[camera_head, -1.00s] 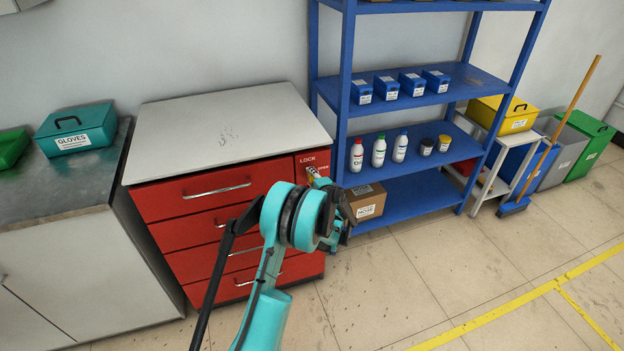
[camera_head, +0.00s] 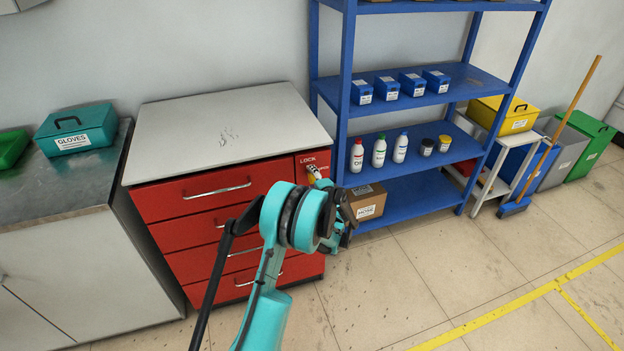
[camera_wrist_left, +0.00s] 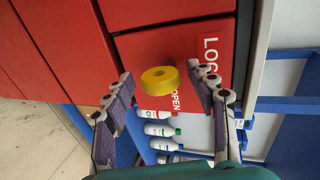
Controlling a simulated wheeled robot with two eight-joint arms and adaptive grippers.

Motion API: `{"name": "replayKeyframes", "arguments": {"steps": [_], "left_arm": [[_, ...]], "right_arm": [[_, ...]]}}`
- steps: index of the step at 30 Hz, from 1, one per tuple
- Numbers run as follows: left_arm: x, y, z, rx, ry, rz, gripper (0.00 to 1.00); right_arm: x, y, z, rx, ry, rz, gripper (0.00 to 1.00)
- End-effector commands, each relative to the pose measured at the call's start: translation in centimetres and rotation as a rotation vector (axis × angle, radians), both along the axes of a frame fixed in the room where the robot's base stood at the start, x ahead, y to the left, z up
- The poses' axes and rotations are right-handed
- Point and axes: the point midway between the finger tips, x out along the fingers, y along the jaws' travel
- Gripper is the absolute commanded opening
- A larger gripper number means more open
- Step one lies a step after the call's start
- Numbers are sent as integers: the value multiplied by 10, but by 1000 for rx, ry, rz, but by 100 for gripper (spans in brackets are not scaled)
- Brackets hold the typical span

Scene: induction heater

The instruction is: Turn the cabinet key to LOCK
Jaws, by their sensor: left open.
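The red cabinet (camera_head: 205,230) has a grey-white top and several drawers. Its lock panel at the upper right carries the word LOCK. A yellow round key head (camera_wrist_left: 160,80) stands out from this panel in the left wrist view, with LOCK and OPEN printed beside it. The yellow key (camera_head: 313,174) also shows small in the head view, just past my left arm. My left gripper (camera_wrist_left: 163,98) is open, with one finger on each side of the key head and gaps visible. In the head view the left gripper (camera_head: 343,212) is partly hidden by its own wrist. My right gripper is not in view.
A blue shelf rack (camera_head: 400,140) with bottles and boxes stands close at the right of the cabinet. A cardboard box (camera_head: 367,203) sits on its lowest shelf. A grey counter (camera_head: 60,190) with a teal gloves box stands left. Open floor lies in front.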

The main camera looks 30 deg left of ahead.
Motion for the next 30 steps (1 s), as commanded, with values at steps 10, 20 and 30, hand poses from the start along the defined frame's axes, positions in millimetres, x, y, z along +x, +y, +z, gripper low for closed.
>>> {"name": "replayKeyframes", "arguments": {"steps": [10, 20, 30], "left_arm": [[-45, -54, 23, 1, 1, -3, 57], [-68, -79, 34, 1, 1, 0, 57], [-69, -79, 34, 0, 0, 0, 57]], "right_arm": [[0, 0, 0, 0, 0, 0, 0], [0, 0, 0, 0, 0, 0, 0], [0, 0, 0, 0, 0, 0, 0]]}}
